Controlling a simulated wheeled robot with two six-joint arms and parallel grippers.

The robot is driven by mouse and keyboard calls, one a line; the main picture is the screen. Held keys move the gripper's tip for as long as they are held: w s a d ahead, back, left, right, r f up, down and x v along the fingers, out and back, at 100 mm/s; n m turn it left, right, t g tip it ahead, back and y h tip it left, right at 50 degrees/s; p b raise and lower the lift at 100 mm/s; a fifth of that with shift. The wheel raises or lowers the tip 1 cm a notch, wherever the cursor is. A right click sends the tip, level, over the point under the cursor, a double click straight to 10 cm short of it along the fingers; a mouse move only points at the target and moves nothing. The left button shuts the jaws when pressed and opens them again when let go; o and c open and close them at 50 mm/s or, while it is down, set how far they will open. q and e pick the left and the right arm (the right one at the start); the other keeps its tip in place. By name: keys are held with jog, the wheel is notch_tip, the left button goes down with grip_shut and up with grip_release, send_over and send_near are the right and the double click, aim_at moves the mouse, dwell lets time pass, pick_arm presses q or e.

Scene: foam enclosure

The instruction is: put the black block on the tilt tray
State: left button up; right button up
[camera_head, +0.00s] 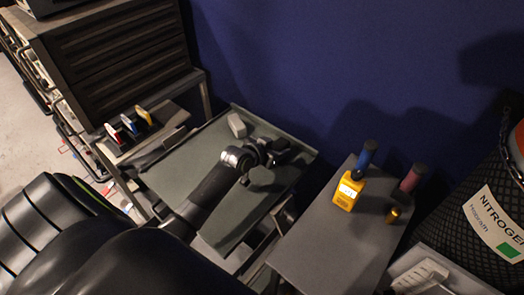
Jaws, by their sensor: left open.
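The tilt tray (215,150) is a grey-green tray with a low rim in the middle of the head view. A light grey block (237,125) lies on it near its back edge. My left arm reaches in over the tray from the lower left. My left gripper (287,153) is open above the tray's right part. It is dark and small here, and I cannot clearly tell a black block apart from its fingers. My right gripper does not show.
A grey table (335,245) at right bears a yellow meter (348,192), blue and red-handled tools and a small brass piece. A nitrogen cylinder (490,215) stands far right. A dark drawer cabinet (110,60) and a rack with coloured items (130,125) stand left. A blue wall is behind.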

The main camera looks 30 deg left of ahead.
pick_arm(q)
jog(key=v, duration=1)
jog(key=shift+s, duration=0.3)
